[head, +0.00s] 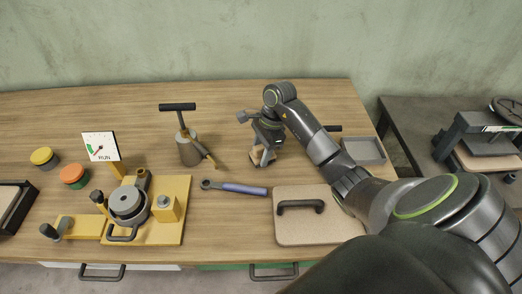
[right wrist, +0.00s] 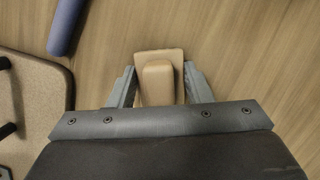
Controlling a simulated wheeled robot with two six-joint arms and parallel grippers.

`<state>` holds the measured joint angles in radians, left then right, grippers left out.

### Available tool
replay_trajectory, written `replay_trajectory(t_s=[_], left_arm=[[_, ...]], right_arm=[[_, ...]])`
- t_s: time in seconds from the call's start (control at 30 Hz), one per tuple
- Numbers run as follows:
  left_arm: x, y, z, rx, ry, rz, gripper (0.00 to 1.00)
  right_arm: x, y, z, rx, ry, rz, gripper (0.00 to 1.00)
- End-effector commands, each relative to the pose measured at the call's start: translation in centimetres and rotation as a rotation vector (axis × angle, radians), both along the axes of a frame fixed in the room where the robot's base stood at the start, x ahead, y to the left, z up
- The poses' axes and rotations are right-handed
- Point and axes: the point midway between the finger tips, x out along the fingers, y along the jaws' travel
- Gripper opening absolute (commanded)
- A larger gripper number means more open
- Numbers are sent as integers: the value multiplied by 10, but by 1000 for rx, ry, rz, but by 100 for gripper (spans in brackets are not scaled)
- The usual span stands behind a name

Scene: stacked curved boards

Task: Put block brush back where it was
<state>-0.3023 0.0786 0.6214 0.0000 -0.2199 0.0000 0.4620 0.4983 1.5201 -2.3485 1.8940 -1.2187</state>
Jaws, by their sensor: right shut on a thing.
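The block brush is a small tan block with a raised grip and a wider base. It shows in the right wrist view (right wrist: 157,80) between my two fingers, and in the head view (head: 259,158) below my right gripper (head: 262,150). My right gripper, also in the right wrist view (right wrist: 160,88), is shut on its raised grip from above. The brush is at or just above the wooden table; I cannot tell whether it touches. My left gripper is not in view.
A blue-handled wrench (head: 235,187) lies in front of the brush. A beige board with a black handle (head: 288,230) lies front right. A grey tray (head: 364,151) sits at right, a pump-like tool (head: 187,148) at left. A yellow fixture (head: 172,220) stands front left.

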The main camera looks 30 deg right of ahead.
Motion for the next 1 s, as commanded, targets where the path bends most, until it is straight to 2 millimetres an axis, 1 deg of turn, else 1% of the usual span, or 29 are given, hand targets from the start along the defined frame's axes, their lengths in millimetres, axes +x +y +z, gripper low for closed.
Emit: replay_trajectory(t_s=[0.03,0.17,0.2,0.37,0.63,0.77,0.8,0.87,0.97,1.0], left_arm=[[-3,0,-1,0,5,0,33],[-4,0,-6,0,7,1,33],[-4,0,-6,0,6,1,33],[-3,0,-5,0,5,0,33],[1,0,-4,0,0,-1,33],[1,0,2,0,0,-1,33],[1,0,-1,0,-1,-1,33],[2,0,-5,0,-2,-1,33],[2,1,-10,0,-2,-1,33],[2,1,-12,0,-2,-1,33]], right_arm=[[0,0,0,0,-1,0,20],[0,0,-4,0,-1,1,20],[0,0,-4,0,-1,1,46],[0,0,-3,0,0,0,67],[0,0,-2,0,0,0,67],[0,0,3,0,0,0,67],[1,-2,5,-1,-3,0,67],[1,-5,14,-3,-7,0,67],[0,-11,35,-5,-7,1,67],[0,-14,44,-4,-8,1,67]])
